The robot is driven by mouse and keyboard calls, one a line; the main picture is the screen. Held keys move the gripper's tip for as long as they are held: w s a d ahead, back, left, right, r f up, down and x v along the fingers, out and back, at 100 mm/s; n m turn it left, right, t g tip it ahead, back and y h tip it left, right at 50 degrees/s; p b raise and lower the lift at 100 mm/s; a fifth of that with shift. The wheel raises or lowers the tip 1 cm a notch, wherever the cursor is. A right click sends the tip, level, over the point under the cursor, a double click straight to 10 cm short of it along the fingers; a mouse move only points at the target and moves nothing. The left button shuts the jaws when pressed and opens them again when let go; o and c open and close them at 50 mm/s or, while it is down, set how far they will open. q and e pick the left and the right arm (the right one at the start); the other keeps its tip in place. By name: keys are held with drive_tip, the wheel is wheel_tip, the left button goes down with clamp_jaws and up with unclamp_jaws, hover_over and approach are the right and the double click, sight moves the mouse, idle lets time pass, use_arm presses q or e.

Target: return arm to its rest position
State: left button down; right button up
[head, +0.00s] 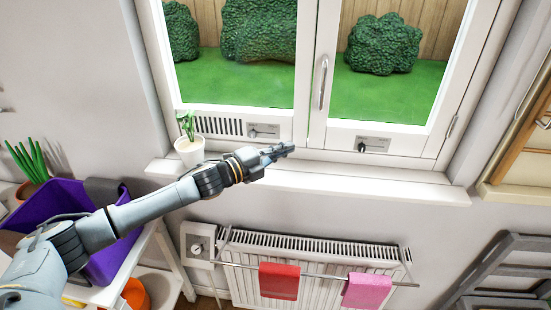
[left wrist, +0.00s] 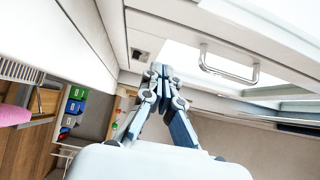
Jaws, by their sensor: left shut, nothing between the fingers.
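My left arm reaches in from the lower left of the head view, stretched out toward the window. My left gripper (head: 282,151) is shut and empty, just above the white window sill (head: 330,183) and in front of the lower window frame. In the left wrist view the fingertips of my left gripper (left wrist: 160,70) are together with nothing between them. A window handle (left wrist: 229,66) shows to the right of the fingertips there. My right gripper is in neither view.
A potted plant (head: 189,150) stands on the sill close to my left forearm. A purple bin (head: 62,200) sits on a white shelf beside my arm. A radiator (head: 315,250) with a red towel (head: 279,281) and a pink towel (head: 366,291) is below. A grey rack (head: 505,270) stands lower right.

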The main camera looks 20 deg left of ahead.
use_arm(q)
drive_tip(key=s+d+f+n+g+y, duration=0.1)
drive_tip(key=s+d+f+n+y, duration=0.2)
drive_tip(key=s+f+n, duration=0.4)
drive_tip(key=s+d+f+n+g+y, duration=0.1)
drive_tip(key=s+d+f+n+y, duration=0.25)
drive_tip(key=s+f+n, duration=0.35)
drive_tip(key=s+a+f+n+g+y, duration=0.1)
drive_tip(key=s+a+f+n+g, duration=0.15)
drive_tip(key=s, duration=0.65)
drive_tip(key=s+a+f+n+g+y, duration=0.2)
drive_tip(key=s+f+n+g, duration=0.15)
drive_tip(key=s, duration=0.55)
drive_tip(key=s+a+f+n+g+y, duration=0.1)
drive_tip(key=s+a+f+n+g, duration=0.2)
drive_tip(key=s, duration=0.7)
wheel_tip(320, 180, down, 27)
drive_tip(key=s+g+b, duration=0.1)
drive_tip(key=s+a+f+g, duration=0.1)
drive_tip(key=s+a+f, duration=0.1)
drive_tip(key=s+f, duration=1.3)
drive_tip(key=shift+s+a+f+g+b, duration=0.3)
drive_tip(key=shift+s+a+f+b, duration=0.1)
drive_tip(key=shift+s, duration=0.4)
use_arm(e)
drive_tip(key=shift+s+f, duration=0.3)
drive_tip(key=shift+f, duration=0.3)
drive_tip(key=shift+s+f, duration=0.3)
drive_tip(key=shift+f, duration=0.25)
